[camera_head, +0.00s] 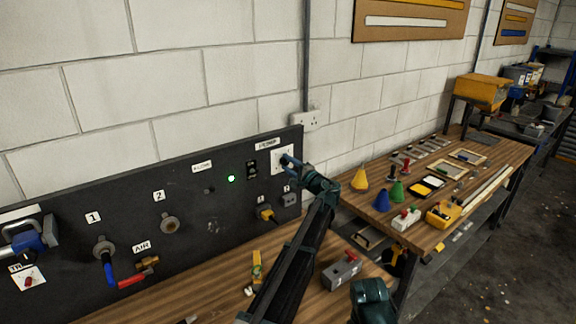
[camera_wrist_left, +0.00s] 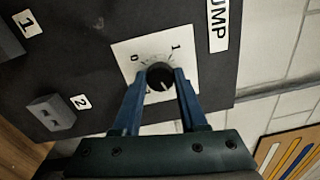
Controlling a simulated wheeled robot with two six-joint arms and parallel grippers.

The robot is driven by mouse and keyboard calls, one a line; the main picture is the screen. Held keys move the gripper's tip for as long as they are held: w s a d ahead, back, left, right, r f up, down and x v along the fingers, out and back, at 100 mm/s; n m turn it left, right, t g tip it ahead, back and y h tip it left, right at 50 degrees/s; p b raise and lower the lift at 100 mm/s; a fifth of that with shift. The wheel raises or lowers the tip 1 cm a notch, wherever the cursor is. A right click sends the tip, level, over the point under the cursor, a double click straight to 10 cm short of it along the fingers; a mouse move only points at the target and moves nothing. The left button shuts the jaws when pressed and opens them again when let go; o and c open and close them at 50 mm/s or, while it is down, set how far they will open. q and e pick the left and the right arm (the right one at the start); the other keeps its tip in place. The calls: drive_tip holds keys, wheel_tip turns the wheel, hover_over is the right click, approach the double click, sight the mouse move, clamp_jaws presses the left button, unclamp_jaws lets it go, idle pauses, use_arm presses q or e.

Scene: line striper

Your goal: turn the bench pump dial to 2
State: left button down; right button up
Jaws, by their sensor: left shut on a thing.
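The pump dial is a round black knob (camera_wrist_left: 160,76) on a white square plate (camera_wrist_left: 126,54), beneath a PUMP label (camera_wrist_left: 218,25). In the left wrist view the plate shows a 0 and a 1, with the picture turned on its side. A pale pointer mark is on the knob's lower part; part of the scale is hidden behind the fingers. My left gripper (camera_wrist_left: 158,80) is shut on the knob, one blue finger on each side. In the head view my left gripper (camera_head: 288,161) reaches the plate (camera_head: 279,158) at the panel's right end.
The dark panel (camera_head: 130,205) carries a lit green lamp (camera_head: 231,178), sockets and a yellow plug (camera_head: 265,212). On the wooden bench lies a grey box with a red top (camera_head: 342,271). Another bench with cones (camera_head: 360,180) stands at right.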

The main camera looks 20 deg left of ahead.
use_arm(q)
drive_tip(key=n, duration=0.5)
idle(0.6)
drive_tip(key=shift+c, duration=2.2)
unclamp_jaws()
drive_tip(key=v, duration=1.4)
drive_tip(key=shift+w+b, duration=0.2)
drive_tip(key=shift+b, duration=0.1)
drive_tip(key=shift+d+f, duration=0.15)
